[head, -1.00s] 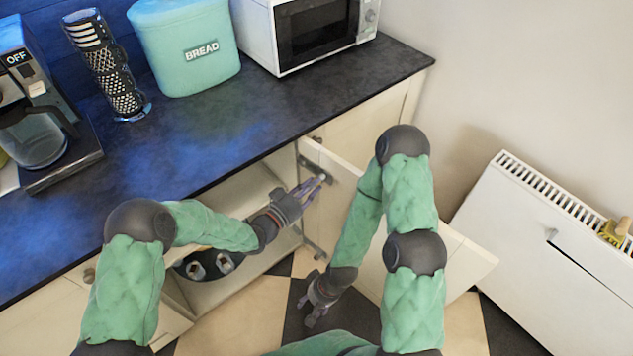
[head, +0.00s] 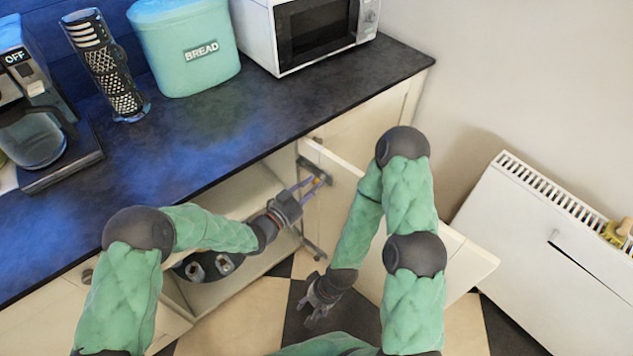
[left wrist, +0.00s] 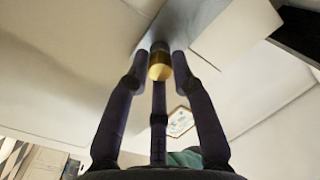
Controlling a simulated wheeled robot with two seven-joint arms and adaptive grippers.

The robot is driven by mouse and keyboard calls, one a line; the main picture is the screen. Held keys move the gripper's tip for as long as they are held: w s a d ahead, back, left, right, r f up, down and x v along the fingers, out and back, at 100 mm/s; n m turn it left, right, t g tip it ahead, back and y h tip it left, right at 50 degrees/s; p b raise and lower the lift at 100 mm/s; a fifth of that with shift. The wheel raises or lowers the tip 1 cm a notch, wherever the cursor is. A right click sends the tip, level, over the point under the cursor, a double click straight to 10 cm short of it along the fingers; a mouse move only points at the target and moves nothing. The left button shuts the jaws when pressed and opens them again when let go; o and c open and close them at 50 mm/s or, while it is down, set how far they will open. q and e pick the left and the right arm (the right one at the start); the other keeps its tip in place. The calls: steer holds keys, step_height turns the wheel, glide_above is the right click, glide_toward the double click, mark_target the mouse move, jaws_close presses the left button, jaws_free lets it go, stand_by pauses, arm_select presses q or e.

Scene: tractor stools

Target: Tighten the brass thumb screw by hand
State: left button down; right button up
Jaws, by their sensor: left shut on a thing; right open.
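The brass thumb screw (head: 317,182) sits at the upper hinge (head: 313,168) on the inner side of the open cabinet door (head: 345,175). In the left wrist view the brass thumb screw (left wrist: 160,68) is a short gold cylinder between the fingertips. My left gripper (head: 311,186) has its fingers shut around the screw, which is partly hidden by them; its fingers also show in the left wrist view (left wrist: 160,62). My right gripper (head: 316,308) is open and empty, low in front of the door, over the tiled floor.
The open cabinet (head: 250,195) holds a dark item with metal parts (head: 208,267) at lower left. The dark counter (head: 220,120) above bears a coffee maker (head: 35,125), a cup stand (head: 108,70), a bread bin (head: 188,55) and a microwave (head: 315,30). A white heater (head: 530,240) stands right.

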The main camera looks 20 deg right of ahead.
arm_select(q)
steer(key=shift+f+m, duration=0.1)
steer(key=shift+m, duration=1.3)
steer(key=shift+m, duration=0.8)
steer(key=m, duration=0.3)
steer(key=c, duration=1.4)
jaws_free()
steer(key=shift+o, duration=0.2)
steer(key=shift+a, duration=0.1)
